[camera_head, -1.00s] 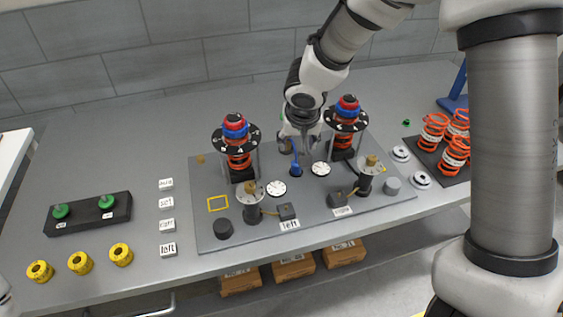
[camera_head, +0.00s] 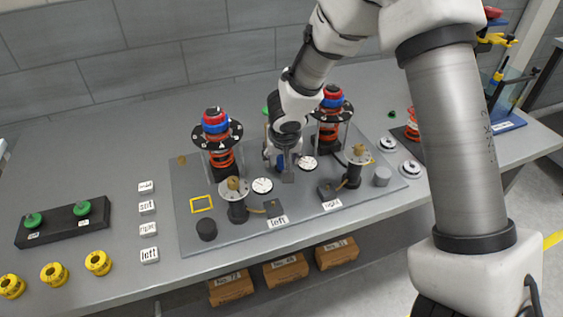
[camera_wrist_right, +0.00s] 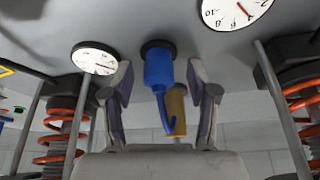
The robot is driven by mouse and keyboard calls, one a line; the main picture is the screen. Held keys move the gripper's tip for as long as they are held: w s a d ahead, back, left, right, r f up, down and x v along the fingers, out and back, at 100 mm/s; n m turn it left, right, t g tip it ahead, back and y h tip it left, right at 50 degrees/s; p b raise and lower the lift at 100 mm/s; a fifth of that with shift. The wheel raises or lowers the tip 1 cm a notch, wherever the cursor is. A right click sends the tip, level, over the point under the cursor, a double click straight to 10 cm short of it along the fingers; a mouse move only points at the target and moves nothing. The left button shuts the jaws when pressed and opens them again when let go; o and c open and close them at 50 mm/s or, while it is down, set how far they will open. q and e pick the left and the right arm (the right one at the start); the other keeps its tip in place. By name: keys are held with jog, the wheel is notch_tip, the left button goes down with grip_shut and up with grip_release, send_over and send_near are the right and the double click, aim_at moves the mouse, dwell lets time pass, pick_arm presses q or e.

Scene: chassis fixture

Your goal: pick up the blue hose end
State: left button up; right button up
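The blue hose end (camera_wrist_right: 158,72) stands in a dark round socket on the grey fixture plate (camera_head: 240,220); a thin blue hose curls from it. In the right wrist view my right gripper (camera_wrist_right: 160,82) is open, with one finger on each side of the blue hose end and visible gaps between. In the head view the right gripper (camera_head: 285,165) is down at the plate between the two spring towers, and the blue piece (camera_head: 280,161) is partly hidden by it. My left gripper is not in view.
Spring towers with orange coils stand left (camera_head: 222,158) and right (camera_head: 329,128) of the gripper. White dial gauges (camera_head: 262,186) lie close by. A yellow-brown cylinder (camera_wrist_right: 176,110) shows just behind the hose in the wrist view. Label blocks (camera_head: 149,255) sit left of the plate.

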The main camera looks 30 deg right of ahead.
jog(key=shift+s+r, duration=0.1)
jog(key=shift+s, duration=0.05)
grip_shut()
jog(key=shift+r, duration=0.1)
